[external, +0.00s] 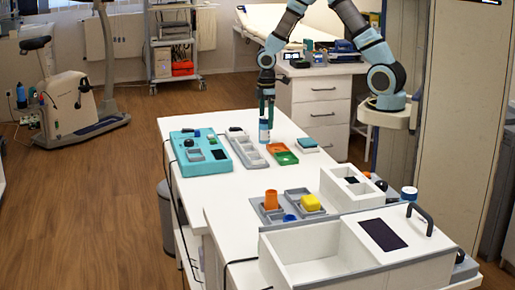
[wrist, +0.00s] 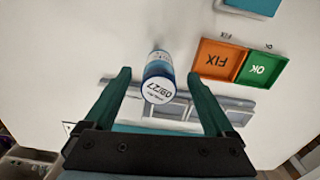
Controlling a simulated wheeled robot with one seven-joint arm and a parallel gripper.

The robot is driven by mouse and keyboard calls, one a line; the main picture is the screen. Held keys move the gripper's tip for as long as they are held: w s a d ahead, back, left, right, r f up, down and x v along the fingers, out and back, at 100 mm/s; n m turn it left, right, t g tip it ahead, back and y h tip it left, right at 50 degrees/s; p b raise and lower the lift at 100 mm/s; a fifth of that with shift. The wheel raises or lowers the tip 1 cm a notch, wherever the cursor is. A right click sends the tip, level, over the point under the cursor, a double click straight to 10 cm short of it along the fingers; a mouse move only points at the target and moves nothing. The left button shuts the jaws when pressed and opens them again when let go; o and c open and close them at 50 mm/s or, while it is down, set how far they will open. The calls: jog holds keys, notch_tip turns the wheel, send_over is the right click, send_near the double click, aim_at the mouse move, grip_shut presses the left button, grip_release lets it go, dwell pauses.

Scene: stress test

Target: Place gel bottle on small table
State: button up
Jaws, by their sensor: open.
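A small white and blue bottle (external: 264,132), which looks like the gel bottle, stands upright on the long white table (external: 190,203). In the wrist view the bottle (wrist: 158,80) shows its pale round top with dark print, between the lines of my two green fingers. My gripper (external: 267,103) points down just above the bottle. The gripper (wrist: 162,78) is open, with a gap to the bottle on both sides. I cannot tell which surface is the small table; a white drawer unit (external: 313,90) stands behind the long table.
Beside the bottle are a grey compartment tray (external: 245,150) and an orange and green tray pair (wrist: 222,60) marked FIX and OK. A teal panel box (external: 200,165) lies left. A white open bin (external: 310,240) and small boxes fill the near end.

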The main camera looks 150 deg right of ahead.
aim_at(264, 132)
jog(key=shift+w+d+f+p, duration=0.15)
jog(key=shift+f+p, duration=0.15)
jog(key=shift+f, duration=1.1)
jog(key=shift+w+d+f+p, duration=0.1)
jog(key=shift+f+p, duration=0.2)
jog(key=shift+f, duration=1.1)
jog(key=shift+c, duration=0.2)
grip_shut()
